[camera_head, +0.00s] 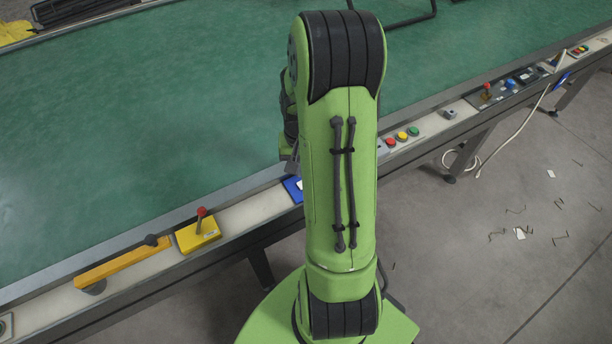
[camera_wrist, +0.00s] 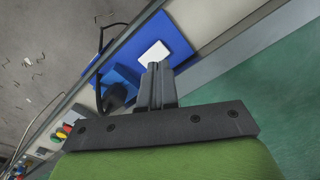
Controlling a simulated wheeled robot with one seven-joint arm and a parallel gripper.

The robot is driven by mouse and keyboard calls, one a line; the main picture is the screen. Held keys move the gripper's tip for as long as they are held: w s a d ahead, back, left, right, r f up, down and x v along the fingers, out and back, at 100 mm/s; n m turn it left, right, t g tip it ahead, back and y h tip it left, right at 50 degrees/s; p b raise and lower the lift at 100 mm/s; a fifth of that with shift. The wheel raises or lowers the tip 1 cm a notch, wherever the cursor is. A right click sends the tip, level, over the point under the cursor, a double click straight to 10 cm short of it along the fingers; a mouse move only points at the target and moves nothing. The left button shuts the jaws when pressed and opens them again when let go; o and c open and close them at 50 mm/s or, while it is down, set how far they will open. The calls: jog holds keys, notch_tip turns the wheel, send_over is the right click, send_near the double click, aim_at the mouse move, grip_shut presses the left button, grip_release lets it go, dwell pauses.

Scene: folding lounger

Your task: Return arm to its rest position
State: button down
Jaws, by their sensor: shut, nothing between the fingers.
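My gripper (camera_wrist: 156,84) shows in the wrist view as two dark fingers close together, shut and empty. They point toward a blue box (camera_wrist: 172,33) with a white label on the rail beside the green surface. The gap between fingertips and box cannot be told exactly. In the head view my green arm stands upright in the middle and hides most of the gripper. The blue box (camera_head: 292,190) shows partly at the arm's left edge.
The green table (camera_head: 120,130) stretches across the back. Its front rail holds a yellow lever (camera_head: 122,262), a yellow box with a red-knobbed stick (camera_head: 198,234) and coloured buttons (camera_head: 402,136). A black frame (camera_head: 425,15) lies at the back. The grey floor (camera_head: 480,270) at right has small scraps.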

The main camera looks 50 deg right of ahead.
jog(key=shift+r+p, duration=0.8)
jog(key=shift+r, duration=0.45)
